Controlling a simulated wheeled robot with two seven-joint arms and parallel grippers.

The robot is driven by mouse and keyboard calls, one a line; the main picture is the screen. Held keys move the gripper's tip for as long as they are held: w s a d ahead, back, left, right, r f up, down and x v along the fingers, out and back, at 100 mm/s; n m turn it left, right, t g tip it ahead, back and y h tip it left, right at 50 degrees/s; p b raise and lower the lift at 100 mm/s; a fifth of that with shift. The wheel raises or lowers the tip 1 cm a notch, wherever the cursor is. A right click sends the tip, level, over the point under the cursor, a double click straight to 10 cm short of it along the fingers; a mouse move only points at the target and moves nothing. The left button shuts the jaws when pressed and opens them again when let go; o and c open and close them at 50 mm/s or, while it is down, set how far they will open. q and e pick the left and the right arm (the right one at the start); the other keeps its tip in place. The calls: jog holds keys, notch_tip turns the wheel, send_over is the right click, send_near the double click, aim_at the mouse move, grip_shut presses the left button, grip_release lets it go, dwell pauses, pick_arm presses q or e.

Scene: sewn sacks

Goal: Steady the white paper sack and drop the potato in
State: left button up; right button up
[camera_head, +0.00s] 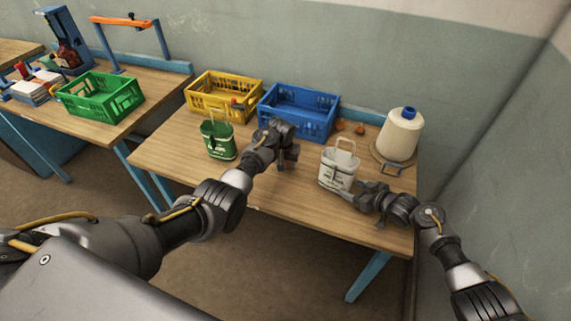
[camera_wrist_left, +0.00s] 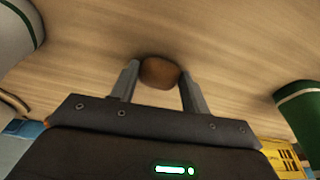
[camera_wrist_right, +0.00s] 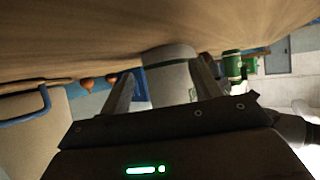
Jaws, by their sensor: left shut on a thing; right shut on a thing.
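The white paper sack (camera_head: 337,171) stands upright on the table with its handle up and dark print on its front. My right gripper (camera_head: 352,190) is shut on its lower right side; the right wrist view shows the sack (camera_wrist_right: 170,78) between the fingers. My left gripper (camera_head: 287,162) is to the left of the white sack, above the table. In the left wrist view the brown potato (camera_wrist_left: 159,72) is pinched between its fingertips, apart from the sack. The potato is hard to make out in the head view.
A green sack (camera_head: 218,138) stands to the left. Yellow (camera_head: 224,93) and blue (camera_head: 299,110) crates line the back. A large thread cone (camera_head: 399,135) stands on the right, with small orange-brown items (camera_head: 360,130) behind the white sack. The table's front left is clear.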

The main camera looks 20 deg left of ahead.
pick_arm(q)
jog(key=w+v, duration=0.2)
jog(key=v, duration=0.7)
jog(key=shift+r, duration=0.65)
jog(key=shift+w+a, duration=0.1)
jog(key=shift+w, duration=0.05)
jog(key=s+d+r+m, duration=0.1)
jog(key=d+r, duration=0.6)
jog(key=d, duration=0.2)
jog(key=s+d+r+m, duration=0.1)
jog(key=d+r+m, duration=0.1)
jog(key=d+r, duration=0.5)
jog(key=d, duration=0.3)
jog(key=shift+h, duration=0.3)
jog(key=shift+s, duration=0.1)
jog(key=shift+f, duration=2.9)
